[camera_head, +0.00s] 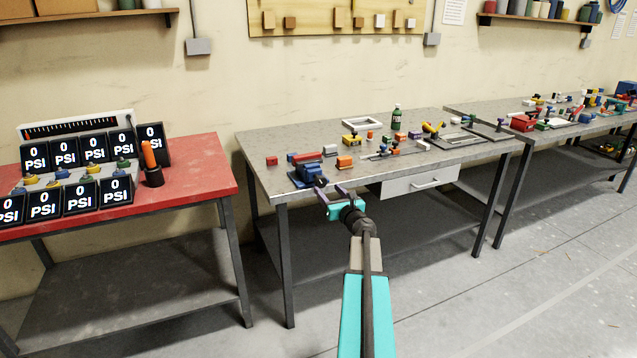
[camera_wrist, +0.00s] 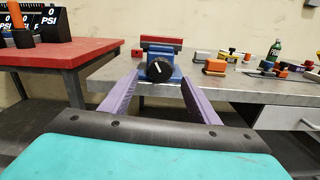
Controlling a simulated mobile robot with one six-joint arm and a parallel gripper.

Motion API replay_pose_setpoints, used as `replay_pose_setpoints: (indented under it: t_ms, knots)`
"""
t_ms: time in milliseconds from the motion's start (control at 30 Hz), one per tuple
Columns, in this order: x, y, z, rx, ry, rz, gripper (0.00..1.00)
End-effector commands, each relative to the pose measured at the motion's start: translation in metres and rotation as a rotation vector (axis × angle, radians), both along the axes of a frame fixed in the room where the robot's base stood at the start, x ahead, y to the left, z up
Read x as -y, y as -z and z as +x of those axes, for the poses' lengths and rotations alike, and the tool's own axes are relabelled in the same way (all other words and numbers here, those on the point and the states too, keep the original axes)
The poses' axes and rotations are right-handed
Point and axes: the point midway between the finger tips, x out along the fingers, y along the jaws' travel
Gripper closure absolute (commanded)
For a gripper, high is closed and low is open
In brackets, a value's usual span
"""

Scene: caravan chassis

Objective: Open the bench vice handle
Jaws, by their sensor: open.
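The bench vice (camera_head: 308,170) is blue with a red jaw part and stands at the front left corner of the grey workbench. Its handle is a round black knob (camera_wrist: 160,69) with a light mark, facing me from the vice's front in the wrist view. My gripper (camera_head: 335,197) is open, with purple fingers and a teal body, just in front of the bench edge and near the vice. In the wrist view my fingers (camera_wrist: 160,95) stand apart to the left and right of the knob, with nothing between them that I can see held. Contact with the knob cannot be told.
The grey workbench (camera_head: 262,150) carries several small coloured blocks and tools, a green bottle (camera_head: 397,118) and a white frame (camera_head: 362,123). A drawer (camera_head: 420,183) hangs under its front edge. A red table (camera_head: 190,180) with PSI displays stands left. The floor at right is clear.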

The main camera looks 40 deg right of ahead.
Motion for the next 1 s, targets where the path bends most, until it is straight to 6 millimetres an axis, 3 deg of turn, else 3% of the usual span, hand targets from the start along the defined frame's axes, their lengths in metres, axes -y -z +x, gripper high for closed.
replay_pose_setpoints:
  t_ms: [700,1000]
  knots:
    - [0.026,-0.001,0.063,0.000,-0.001,0.000,0.45]
    - [0.031,0.000,0.075,0.000,0.001,-0.001,0.45]
